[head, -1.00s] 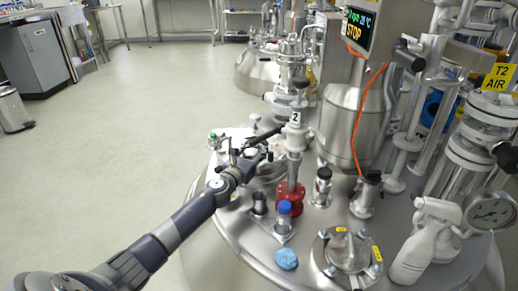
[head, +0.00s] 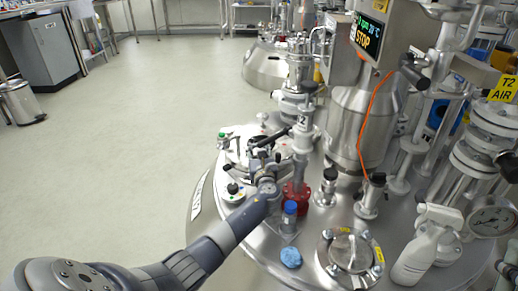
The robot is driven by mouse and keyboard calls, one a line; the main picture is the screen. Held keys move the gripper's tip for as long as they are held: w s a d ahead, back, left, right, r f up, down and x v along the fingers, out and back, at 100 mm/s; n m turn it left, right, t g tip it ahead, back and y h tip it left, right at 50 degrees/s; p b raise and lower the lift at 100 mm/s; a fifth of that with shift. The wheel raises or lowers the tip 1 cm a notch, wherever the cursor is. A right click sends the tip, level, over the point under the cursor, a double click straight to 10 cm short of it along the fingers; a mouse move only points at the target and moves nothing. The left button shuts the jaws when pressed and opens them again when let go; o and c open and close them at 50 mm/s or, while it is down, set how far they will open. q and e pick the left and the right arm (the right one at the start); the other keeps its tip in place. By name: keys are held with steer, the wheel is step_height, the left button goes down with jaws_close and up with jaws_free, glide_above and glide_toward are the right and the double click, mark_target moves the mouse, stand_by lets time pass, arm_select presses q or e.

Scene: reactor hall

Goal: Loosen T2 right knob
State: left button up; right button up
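The steel T2 reactor lid (head: 300,262) fills the lower right of the head view. At its left side is a round hatch, partly hidden behind my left gripper. A small green-topped fitting (head: 222,136) stands at the hatch's far left, and a black knob (head: 233,188) stands on the near left. I cannot tell which part is the right knob. My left gripper (head: 268,145) is over the hatch, with its dark fingers apart and nothing visible between them. I cannot tell whether it touches anything. My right gripper is not in view.
A red-based column (head: 295,195) stands right beside my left gripper. A blue-capped bottle (head: 289,218), a blue cloth (head: 291,257), a bolted flange (head: 350,252) and a white spray bottle (head: 425,245) are on the lid.

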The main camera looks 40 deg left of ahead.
arm_select(q)
steer(key=shift+s+f, duration=0.2)
steer(key=shift+f, duration=0.15)
steer(key=o, duration=1.1)
steer(key=shift+c, duration=0.2)
steer(key=shift+o, duration=1)
steer(key=shift+a+r, duration=0.1)
steer(key=shift+r, duration=0.15)
steer(key=shift+w, duration=0.1)
